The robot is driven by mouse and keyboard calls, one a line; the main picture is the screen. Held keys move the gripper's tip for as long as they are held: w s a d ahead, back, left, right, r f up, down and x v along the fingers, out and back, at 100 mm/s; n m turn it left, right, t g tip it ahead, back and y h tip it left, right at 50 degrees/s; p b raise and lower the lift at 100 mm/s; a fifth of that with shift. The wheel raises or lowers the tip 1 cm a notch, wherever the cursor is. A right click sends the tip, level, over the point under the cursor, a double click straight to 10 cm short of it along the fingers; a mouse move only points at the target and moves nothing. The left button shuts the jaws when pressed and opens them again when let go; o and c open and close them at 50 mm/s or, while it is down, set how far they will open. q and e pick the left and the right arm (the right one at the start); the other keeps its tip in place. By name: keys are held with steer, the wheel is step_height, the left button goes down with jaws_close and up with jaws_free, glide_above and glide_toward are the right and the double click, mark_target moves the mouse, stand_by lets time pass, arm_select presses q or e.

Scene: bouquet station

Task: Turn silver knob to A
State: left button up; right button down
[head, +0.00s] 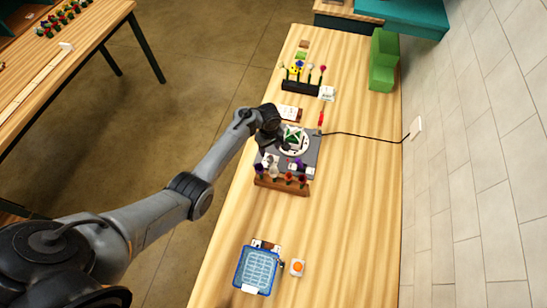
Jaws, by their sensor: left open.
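My left arm reaches in from the left, and its gripper (281,139) is over the left side of a grey station (313,160) on the wooden table. The gripper is open; its fingers are small and dark here. A white round plate (302,147) with green parts sits on the station just right of the gripper. I cannot make out the silver knob or a letter A; they are too small or hidden by the gripper. I cannot tell whether the gripper touches anything. My right gripper is not in view.
A wooden rack with flowers (283,186) stands at the station's near edge. A black cable (365,135) runs to the wall. A dark flower holder (300,87) and green blocks (382,62) are farther back. A blue basket (257,270) and orange button (297,267) are nearer. Table between is clear.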

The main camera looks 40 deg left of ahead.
mark_target(270, 158)
arm_select(q)
steer(key=shift+f+b, duration=1)
steer(key=shift+f, duration=2.6)
steer(key=c, duration=1)
steer(key=shift+c, duration=0.2)
